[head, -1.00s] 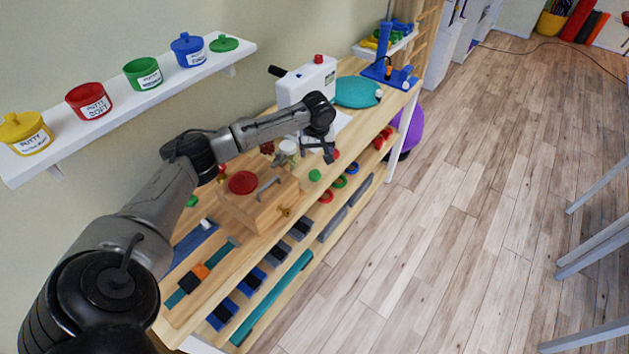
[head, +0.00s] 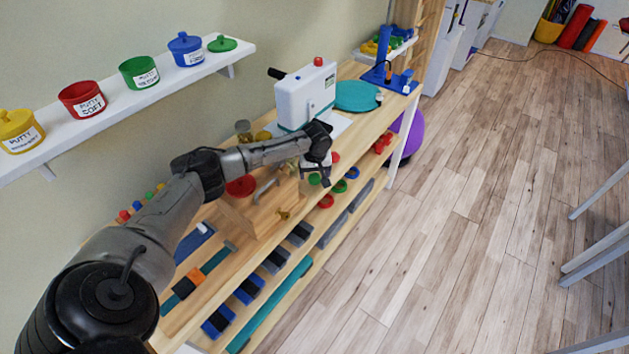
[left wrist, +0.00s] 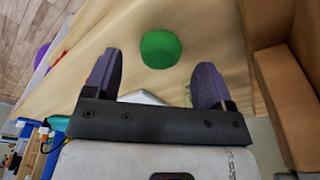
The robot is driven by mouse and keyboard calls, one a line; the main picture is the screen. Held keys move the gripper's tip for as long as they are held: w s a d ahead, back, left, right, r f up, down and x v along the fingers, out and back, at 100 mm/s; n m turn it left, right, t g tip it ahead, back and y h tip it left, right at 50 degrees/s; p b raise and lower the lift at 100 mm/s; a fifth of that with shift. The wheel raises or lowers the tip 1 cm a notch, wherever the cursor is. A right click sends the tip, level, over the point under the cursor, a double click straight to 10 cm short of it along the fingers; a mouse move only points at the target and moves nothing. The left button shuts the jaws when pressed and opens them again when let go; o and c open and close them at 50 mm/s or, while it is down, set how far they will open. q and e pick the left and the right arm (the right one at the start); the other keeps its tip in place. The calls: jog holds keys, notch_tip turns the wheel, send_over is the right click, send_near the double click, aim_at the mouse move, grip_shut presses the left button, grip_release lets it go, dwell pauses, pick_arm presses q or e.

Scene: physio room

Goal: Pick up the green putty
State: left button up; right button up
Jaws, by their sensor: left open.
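The green putty (left wrist: 160,49) is a round green lump on the wooden bench top. In the left wrist view it lies beyond the fingertips, roughly centred between them and apart from both. In the head view the green putty (head: 314,180) shows just below my left gripper (head: 315,172), partly hidden by it. My left gripper (left wrist: 157,78) is open and empty, its two dark fingers spread apart. A green pot (head: 139,73) without its lid stands on the white wall shelf. Its green lid (head: 222,44) lies at the shelf's right end. My right gripper is out of view.
A wooden box-like stand (head: 248,217) is close beside my left gripper; a wooden block edge (left wrist: 270,85) shows in the wrist view. A white machine (head: 305,95) and a teal disc (head: 357,96) stand behind. Coloured rings (head: 326,201) and grey blocks are on the lower shelf.

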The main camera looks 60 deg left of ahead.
pick_arm(q)
notch_tip(320, 180, down, 3)
jog(key=shift+a+r, duration=0.15)
jog(key=shift+r, duration=0.05)
jog(key=c, duration=1)
jog(key=shift+r, duration=0.1)
